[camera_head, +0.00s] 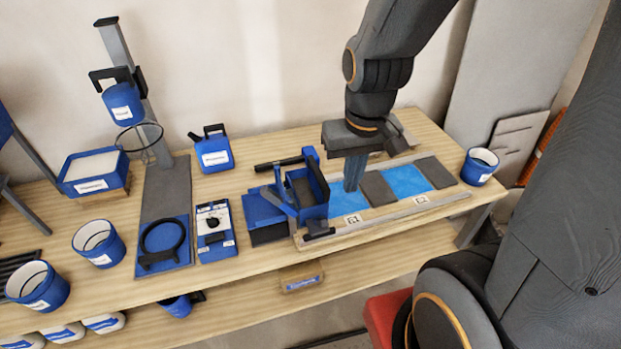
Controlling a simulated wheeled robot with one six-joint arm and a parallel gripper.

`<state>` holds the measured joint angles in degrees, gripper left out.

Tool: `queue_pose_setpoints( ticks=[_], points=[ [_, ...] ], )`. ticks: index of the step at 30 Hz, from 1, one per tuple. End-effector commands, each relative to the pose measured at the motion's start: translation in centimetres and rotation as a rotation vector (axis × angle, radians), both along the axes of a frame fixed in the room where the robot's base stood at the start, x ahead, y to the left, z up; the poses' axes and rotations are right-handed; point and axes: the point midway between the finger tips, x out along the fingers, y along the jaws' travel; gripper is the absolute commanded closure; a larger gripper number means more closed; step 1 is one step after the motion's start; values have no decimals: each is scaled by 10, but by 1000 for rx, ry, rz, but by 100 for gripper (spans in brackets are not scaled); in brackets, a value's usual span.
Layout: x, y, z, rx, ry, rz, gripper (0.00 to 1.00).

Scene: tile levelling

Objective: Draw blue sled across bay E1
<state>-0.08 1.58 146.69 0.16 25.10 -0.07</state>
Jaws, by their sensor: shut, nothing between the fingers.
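The blue sled (308,192) is a box-like frame with dark handles. It sits at the left end of the tile board (430,208), just left of bay E1. Bay E1 (345,204) is a blue patch with a white E1 label in front of it. My gripper (351,188) points down over the left part of bay E1, right of the sled. It is shut and empty. It hides part of the bay, and I cannot tell whether its tips touch the surface.
A grey tile (377,189) lies between bay E1 and the blue bay E2 (407,181). A blue cup (479,166) stands at the table's right end. A blue jug (213,150) and a switch box (215,230) stand left of the sled.

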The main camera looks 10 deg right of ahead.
Motion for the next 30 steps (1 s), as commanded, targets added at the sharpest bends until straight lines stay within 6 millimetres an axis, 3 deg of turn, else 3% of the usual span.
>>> queue_pose_setpoints(
  ticks=[10,14,17,24,30],
  points=[
    [0,0,0,0,0,0,100],
    [6,2,-3,8,-6,3,80],
    [29,8,-15,34,-34,18,64],
    [132,17,-65,71,-180,63,64],
    [186,5,-98,27,-259,75,64]
  ],
)
